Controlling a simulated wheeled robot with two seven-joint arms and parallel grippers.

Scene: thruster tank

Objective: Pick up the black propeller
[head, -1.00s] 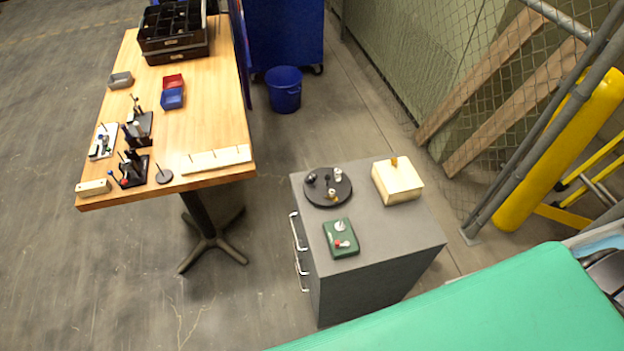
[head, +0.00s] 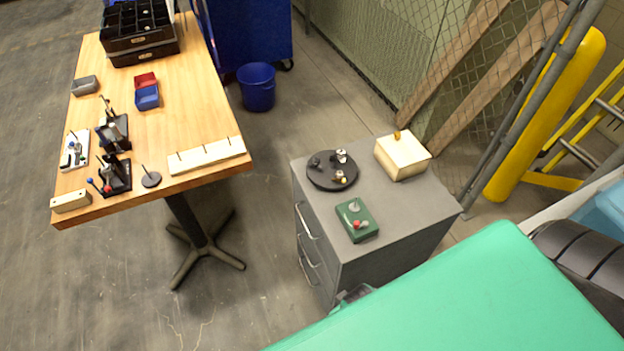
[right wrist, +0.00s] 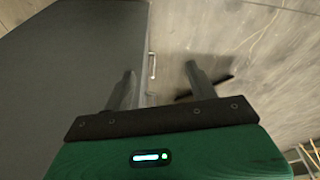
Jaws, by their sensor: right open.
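A round black tray (head: 326,181) lies on top of the grey drawer cabinet (head: 405,205) in the head view. A small black piece (head: 314,162) sits at its left edge and looks like the black propeller, though it is too small to be sure. White pieces (head: 341,156) and (head: 338,177) share the tray. In the right wrist view my right gripper (right wrist: 159,70) is open and empty, with its fingers apart beside the cabinet and its drawer handle. The propeller does not show there. My left gripper is not in view.
A green box with a red knob (head: 356,220) and a cream block (head: 402,156) also stand on the cabinet. A wooden table (head: 190,110) with fixtures and bins is at the left. A blue bucket (head: 257,88) and a mesh fence are behind.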

